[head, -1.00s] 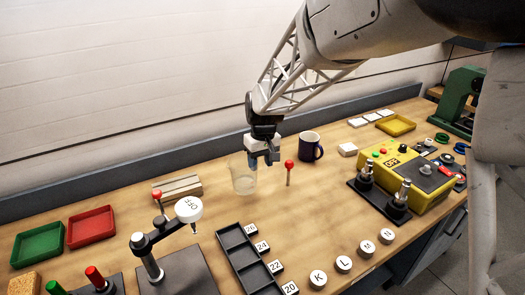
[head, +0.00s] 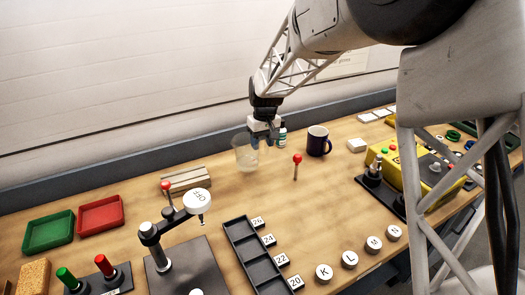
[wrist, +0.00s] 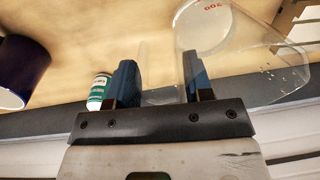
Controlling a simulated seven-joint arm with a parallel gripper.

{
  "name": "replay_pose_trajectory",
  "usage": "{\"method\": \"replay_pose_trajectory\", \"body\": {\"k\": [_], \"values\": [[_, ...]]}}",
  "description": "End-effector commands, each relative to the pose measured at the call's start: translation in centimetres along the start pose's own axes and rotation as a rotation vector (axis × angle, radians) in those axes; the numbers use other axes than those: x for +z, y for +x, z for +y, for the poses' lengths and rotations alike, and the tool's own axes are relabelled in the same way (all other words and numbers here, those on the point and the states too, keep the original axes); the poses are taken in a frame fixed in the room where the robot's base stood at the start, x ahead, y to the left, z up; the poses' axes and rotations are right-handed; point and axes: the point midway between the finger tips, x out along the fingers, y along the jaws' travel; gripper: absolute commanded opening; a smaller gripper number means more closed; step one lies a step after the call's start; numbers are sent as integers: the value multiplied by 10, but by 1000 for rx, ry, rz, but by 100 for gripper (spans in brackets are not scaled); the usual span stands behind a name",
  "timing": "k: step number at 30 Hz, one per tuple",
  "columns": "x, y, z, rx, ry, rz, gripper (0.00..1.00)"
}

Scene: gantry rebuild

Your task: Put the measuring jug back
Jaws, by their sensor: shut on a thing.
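The measuring jug (head: 243,157) is clear plastic and upright, left of the middle of the bench in the head view. In the wrist view the jug (wrist: 222,50) fills the upper right, with red markings on it. My gripper (head: 262,142) is shut on the jug's clear handle, which lies between the blue fingertips (wrist: 156,82). My gripper is on the jug's right side in the head view. The jug seems raised a little off the bench; the gap under it is hard to judge.
A dark blue mug (head: 317,141) and a small green-labelled bottle (head: 283,136) stand right of the jug. A red-knobbed rod (head: 296,167) stands in front. The back ledge (head: 120,172) runs behind.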

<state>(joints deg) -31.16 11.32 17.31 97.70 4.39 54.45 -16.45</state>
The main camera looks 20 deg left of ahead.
Motion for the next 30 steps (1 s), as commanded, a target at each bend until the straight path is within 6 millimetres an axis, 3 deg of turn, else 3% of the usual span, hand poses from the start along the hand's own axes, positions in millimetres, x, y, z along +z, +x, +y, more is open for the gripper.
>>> {"method": "replay_pose_trajectory", "body": {"k": [8,18,30], "values": [[0,4,0,0,0,0,7],[0,34,2,0,0,0,7],[0,36,2,0,0,0,7]]}}
